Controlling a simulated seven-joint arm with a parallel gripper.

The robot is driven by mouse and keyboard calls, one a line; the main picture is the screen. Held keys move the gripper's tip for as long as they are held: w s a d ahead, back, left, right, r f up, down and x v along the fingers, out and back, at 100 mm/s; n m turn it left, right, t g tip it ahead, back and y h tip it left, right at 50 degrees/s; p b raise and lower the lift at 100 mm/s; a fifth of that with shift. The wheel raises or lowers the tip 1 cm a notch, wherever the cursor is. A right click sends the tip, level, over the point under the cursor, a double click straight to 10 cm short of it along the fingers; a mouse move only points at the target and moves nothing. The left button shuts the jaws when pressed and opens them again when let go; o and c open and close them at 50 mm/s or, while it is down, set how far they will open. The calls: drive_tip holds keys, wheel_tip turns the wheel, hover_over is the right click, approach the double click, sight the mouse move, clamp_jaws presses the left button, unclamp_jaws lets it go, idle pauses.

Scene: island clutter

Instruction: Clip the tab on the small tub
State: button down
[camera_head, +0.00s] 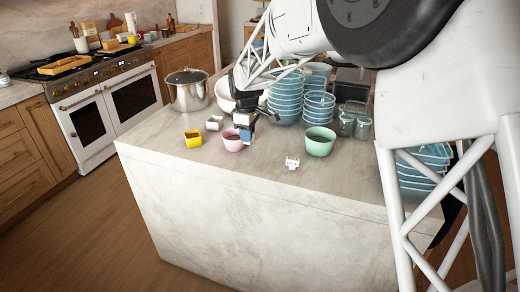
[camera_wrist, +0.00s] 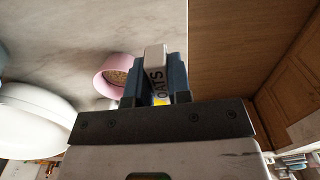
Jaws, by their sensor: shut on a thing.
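My gripper (camera_wrist: 155,78) is shut on a pale tab (camera_wrist: 154,56) lettered OATS, with a small yellow patch near its lower end. In the head view my gripper (camera_head: 245,132) points down over the counter, at the right side of a small pink tub (camera_head: 233,144). In the wrist view the pink tub (camera_wrist: 103,82) holds a brown grainy filling and lies just left of the fingers, which overlap part of it. I cannot tell whether the tab touches the tub's rim.
A green bowl (camera_head: 320,143) and a small white piece (camera_head: 292,163) stand to the right on the counter (camera_head: 180,165). A yellow tub (camera_head: 193,138) and small pale container (camera_head: 214,123) stand left. Stacked blue bowls (camera_head: 285,98), a steel pot (camera_head: 188,92) and glass jars (camera_head: 362,128) are behind.

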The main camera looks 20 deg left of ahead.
drive_tip(key=w+a+r, duration=0.3)
drive_tip(key=w+a, duration=0.2)
drive_tip(key=a, duration=0.4)
drive_tip(key=shift+a+n, duration=0.2)
drive_tip(key=shift+n, duration=0.1)
drive_tip(key=shift+f, duration=0.15)
drive_tip(key=shift+f, duration=2.75)
drive_tip(key=shift+f, duration=1.05)
drive_tip(key=shift+r, duration=0.2)
idle(0.3)
drive_tip(key=shift+r, duration=0.35)
drive_tip(key=shift+r, duration=0.1)
drive_tip(key=shift+s, duration=0.2)
idle(1.7)
